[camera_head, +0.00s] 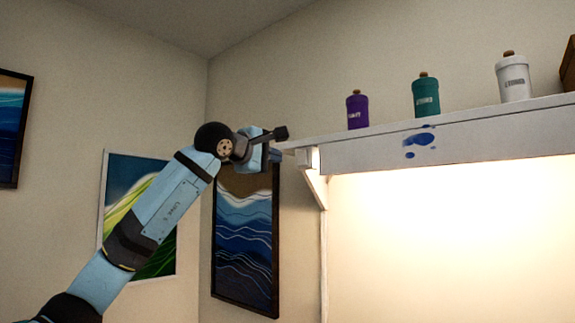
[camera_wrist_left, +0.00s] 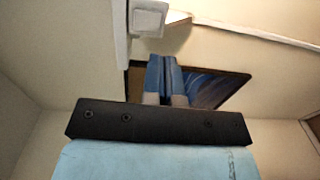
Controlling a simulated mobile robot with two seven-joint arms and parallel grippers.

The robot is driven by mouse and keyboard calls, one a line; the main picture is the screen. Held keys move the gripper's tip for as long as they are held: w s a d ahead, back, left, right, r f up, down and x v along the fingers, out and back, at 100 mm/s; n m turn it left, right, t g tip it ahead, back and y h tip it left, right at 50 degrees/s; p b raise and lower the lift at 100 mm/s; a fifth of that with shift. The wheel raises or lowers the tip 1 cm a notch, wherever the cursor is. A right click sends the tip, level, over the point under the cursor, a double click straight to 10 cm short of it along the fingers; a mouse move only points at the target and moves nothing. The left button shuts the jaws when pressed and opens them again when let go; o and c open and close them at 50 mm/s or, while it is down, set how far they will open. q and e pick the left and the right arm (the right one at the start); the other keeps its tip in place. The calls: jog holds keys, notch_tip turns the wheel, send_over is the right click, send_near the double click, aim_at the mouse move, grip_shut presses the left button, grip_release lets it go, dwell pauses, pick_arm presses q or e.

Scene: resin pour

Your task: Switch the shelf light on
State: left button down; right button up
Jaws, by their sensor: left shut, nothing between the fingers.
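The shelf (camera_head: 450,137) is a white board on the wall. The wall below it is brightly lit with a warm glow; the lamp itself is hidden behind the shelf's front board. A small white switch box (camera_head: 307,158) sits at the shelf's left end; it also shows at the top of the left wrist view (camera_wrist_left: 148,19). My left gripper (camera_wrist_left: 163,66) is shut and empty, its blue fingers together just below the switch in that view, apart from it in the picture. In the head view it is at the shelf's left end (camera_head: 273,154). My right gripper is not in view.
A purple bottle (camera_head: 357,111), a green bottle (camera_head: 426,97) and a white bottle (camera_head: 514,80) stand on the shelf. A bracket (camera_head: 315,183) supports its left end. A framed wave picture (camera_head: 245,245) hangs behind my left gripper. Blue stains (camera_head: 420,140) mark the front board.

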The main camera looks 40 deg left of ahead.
pick_arm(q)
jog(key=s, duration=0.1)
jog(key=s+f, duration=0.1)
jog(key=s, duration=0.1)
jog(key=s+a+b, duration=0.1)
jog(key=shift+s+a+f, duration=0.1)
jog(key=shift+s+f, duration=0.05)
jog(key=shift+f, duration=0.1)
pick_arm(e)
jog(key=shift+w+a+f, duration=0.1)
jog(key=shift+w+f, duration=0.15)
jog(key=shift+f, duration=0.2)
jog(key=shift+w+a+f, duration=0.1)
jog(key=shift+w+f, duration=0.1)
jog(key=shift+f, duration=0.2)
